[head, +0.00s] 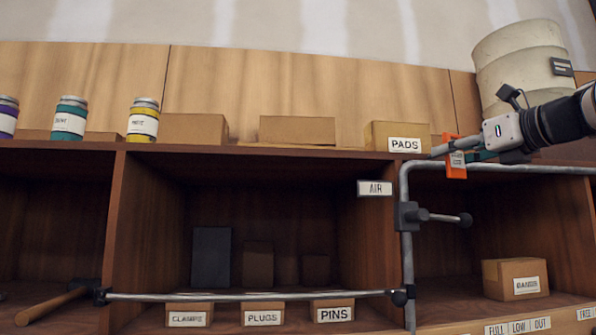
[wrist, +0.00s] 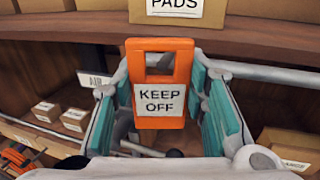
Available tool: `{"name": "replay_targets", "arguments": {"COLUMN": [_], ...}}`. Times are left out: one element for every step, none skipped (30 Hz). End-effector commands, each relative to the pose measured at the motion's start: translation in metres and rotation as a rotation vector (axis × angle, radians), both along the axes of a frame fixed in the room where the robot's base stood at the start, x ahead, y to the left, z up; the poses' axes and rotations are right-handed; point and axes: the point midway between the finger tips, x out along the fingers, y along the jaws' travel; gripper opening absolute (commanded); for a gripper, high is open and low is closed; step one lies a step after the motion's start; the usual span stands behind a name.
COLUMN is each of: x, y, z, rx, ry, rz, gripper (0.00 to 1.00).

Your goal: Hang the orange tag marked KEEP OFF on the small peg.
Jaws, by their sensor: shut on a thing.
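The orange tag (head: 456,170) with a white KEEP OFF label hangs upright at my gripper (head: 447,150), in front of the pipe's upper bend. In the wrist view the tag (wrist: 160,100) faces the camera between the teal finger pads of my gripper (wrist: 158,82), which is shut on it. A slot shows in its upper part. A small grey peg (head: 440,216) with a dark knob sticks out sideways from a dark clamp on the upright pipe, below the tag. In the wrist view the peg is mostly hidden behind the tag and gripper.
The grey pipe (head: 406,255) rises and bends right along the shelf edge. A horizontal bar (head: 250,297) crosses the lower front. The PADS box (head: 384,135) stands on the top shelf beside my gripper. An AIR sign (head: 375,188) hangs left of the pipe.

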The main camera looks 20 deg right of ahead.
Motion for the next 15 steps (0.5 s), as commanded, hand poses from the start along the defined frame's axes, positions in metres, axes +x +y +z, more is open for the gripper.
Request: {"name": "replay_targets", "arguments": {"x": [0.004,0.006,0.008,0.009,0.011,0.013,0.015,0.016,0.018,0.018,0.019,0.021,0.022,0.023,0.024], "y": [-0.001,-0.001,-0.002,-0.002,-0.003,-0.003,-0.003,-0.004,-0.004,-0.004,-0.004,-0.004,-0.005,-0.005,-0.006], "z": [-0.001,-0.001,-0.002,-0.002,-0.002,-0.002,-0.002,-0.002,-0.003,-0.003,-0.003,-0.004,-0.004,-0.005,-0.006], "rx": [-0.001,-0.001,0.0,0.0,0.0,-0.001,-0.001,-0.001,0.001,0.002,0.002,0.002,0.002,0.002,0.001], "ry": [0.0,0.0,0.0,0.0,0.0,0.0,0.0,0.001,0.001,0.001,0.001,0.0,0.0,0.0,0.0], "rz": [-0.001,-0.001,-0.001,-0.001,-0.001,0.0,0.0,0.0,0.002,0.002,0.002,0.003,0.003,0.002,0.001], "gripper": [0.21,0.21,0.21,0.21,0.21,0.21,0.21,0.21,0.21,0.21,0.21,0.21,0.21,0.21,0.21]}}
